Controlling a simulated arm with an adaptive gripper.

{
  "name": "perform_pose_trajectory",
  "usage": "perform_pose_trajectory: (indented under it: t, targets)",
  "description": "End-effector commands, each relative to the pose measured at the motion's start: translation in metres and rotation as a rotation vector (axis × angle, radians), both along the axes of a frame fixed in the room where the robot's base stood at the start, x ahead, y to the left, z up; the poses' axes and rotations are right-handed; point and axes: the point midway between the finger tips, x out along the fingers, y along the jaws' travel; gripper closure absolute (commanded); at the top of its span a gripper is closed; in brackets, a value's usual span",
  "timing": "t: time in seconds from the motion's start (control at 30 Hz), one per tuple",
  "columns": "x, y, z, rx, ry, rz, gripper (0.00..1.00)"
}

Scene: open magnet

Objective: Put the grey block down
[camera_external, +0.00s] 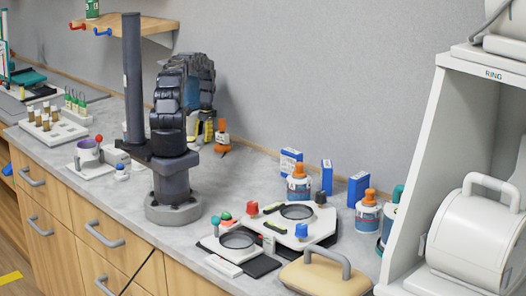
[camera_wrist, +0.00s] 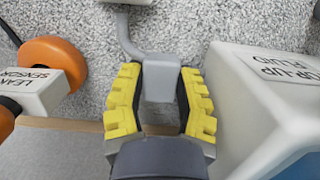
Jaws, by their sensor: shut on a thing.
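The grey block (camera_wrist: 162,84) sits between the yellow ridged fingertips of my gripper (camera_wrist: 160,95) in the wrist view. My gripper is shut on it from both sides. A grey bent tube or handle shows just beyond the block; I cannot tell whether the two are joined. In the external view my gripper (camera_external: 208,130) is low behind my arm, near the wall side of the counter. The block is hidden there. The gap between the block and the surface beneath cannot be judged.
In the wrist view a white container marked "TOP-UP FLUID" (camera_wrist: 275,90) stands close on the right. A white and orange leak sensor (camera_wrist: 30,90) is on the left. In the external view a white fixture (camera_external: 290,225) stands on the marble counter (camera_external: 165,240).

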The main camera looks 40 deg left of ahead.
Motion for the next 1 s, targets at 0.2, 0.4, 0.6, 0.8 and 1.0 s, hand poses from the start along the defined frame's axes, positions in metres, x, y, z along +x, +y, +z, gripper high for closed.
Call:
perform_pose_trajectory:
  t: [0.2, 0.4, 0.6, 0.8, 1.0]
  targets:
    - [0.0, 0.0, 0.0, 0.0, 0.0, -0.001, 0.58]
    - [0.0, 0.0, 0.003, 0.001, 0.0, 0.0, 0.58]
    - [0.005, 0.001, 0.032, 0.004, -0.003, -0.001, 0.58]
    - [0.013, 0.0, 0.076, 0.004, -0.004, -0.002, 0.58]
    - [0.017, 0.0, 0.108, 0.003, -0.002, -0.001, 0.58]
